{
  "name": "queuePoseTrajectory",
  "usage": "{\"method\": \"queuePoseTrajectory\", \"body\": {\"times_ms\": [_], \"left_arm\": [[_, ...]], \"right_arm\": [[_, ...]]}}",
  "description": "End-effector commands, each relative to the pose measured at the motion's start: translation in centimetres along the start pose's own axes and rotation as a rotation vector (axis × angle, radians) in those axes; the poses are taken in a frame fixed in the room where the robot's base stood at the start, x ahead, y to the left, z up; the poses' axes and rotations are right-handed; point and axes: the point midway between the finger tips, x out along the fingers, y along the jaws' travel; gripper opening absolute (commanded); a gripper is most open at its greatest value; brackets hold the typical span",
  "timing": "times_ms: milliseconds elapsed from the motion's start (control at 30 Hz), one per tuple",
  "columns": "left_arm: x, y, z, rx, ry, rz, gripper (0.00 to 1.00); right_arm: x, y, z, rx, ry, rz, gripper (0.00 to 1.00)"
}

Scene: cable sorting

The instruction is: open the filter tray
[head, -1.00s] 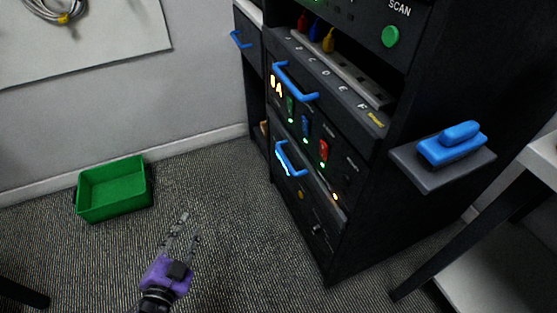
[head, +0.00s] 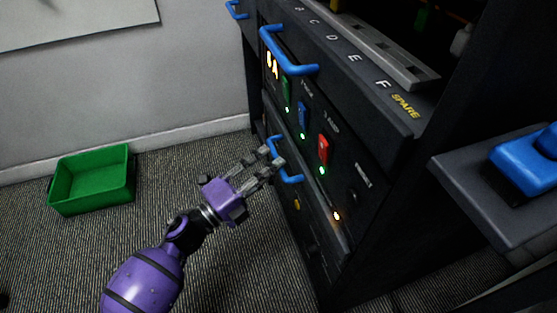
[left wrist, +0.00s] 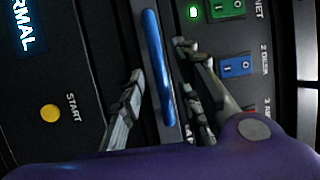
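A blue bar handle (head: 288,178) is on the lower front of the black cabinet, on what I take to be the filter tray; its label is mostly hidden. The tray front looks flush with the cabinet. My left gripper (head: 272,160) is open at this handle. In the left wrist view the handle (left wrist: 157,65) runs lengthwise between the two spread grey fingers (left wrist: 160,90), one on each side. Gaps show between fingers and handle, and I cannot tell whether either touches it. My right gripper is not in view.
Above are green, blue and red switches (head: 323,150) and another drawer with a blue handle (head: 275,50). A yellow START button (left wrist: 50,113) is beside the lower handle. A shelf (head: 490,195) juts out right. A green bin (head: 92,180) stands on open carpet left.

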Motion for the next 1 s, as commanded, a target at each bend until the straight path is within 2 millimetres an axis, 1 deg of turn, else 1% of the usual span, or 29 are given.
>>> {"method": "queuePoseTrajectory", "body": {"times_ms": [33, 200, 333, 533, 767, 1000], "left_arm": [[0.8, 0.1, 0.0, 0.0, 0.001, -0.001, 0.31], [2.5, 0.1, 0.0, -0.001, 0.0, 0.0, 0.31], [2.8, 0.1, 0.0, -0.002, -0.001, 0.001, 0.31], [2.8, 0.0, 0.0, -0.002, -0.001, 0.001, 0.31], [2.8, 0.0, 0.0, -0.002, -0.002, 0.001, 0.01], [2.8, 0.0, 0.0, -0.003, -0.002, 0.001, 0.0]], "right_arm": [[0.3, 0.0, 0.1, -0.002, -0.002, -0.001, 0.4], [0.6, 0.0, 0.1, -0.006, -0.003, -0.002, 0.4], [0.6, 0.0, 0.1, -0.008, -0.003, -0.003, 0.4], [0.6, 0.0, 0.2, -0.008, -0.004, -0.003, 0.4], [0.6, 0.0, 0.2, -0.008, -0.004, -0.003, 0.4], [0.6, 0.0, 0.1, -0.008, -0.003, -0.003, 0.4]]}}
